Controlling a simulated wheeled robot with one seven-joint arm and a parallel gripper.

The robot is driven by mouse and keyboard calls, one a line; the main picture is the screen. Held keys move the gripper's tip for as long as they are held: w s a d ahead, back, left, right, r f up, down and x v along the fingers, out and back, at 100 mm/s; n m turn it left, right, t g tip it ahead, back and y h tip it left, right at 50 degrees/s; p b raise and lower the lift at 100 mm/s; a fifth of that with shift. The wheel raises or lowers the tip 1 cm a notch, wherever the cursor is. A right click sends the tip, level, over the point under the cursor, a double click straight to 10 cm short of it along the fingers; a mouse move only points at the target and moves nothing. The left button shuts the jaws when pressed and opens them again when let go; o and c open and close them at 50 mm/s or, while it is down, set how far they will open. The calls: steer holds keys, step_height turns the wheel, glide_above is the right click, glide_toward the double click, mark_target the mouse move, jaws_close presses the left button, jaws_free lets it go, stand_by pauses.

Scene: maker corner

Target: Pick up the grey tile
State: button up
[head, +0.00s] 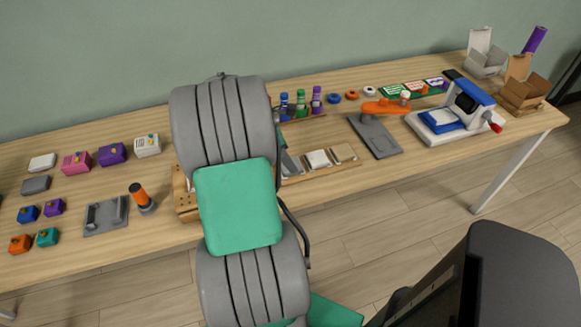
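A wooden tray (330,172) on the table holds a row of flat tiles. A grey tile (291,163) leans at the left of the visible row, right beside my arm in the picture, and is partly hidden by it. A white tile (317,159) and a beige tile (344,153) are to its right. My large grey and green arm covers the middle of the picture and hides the left part of the tray. My gripper does not show, so its state and its distance from the tile are not visible.
An orange-topped stand (375,130) and a blue-white press (455,117) are to the right. Bottles (300,103) stand behind the tray. Several small coloured blocks (76,162), a grey fixture (106,215) and an orange-handled tool (142,197) are left. Open boxes (523,94) stand far right.

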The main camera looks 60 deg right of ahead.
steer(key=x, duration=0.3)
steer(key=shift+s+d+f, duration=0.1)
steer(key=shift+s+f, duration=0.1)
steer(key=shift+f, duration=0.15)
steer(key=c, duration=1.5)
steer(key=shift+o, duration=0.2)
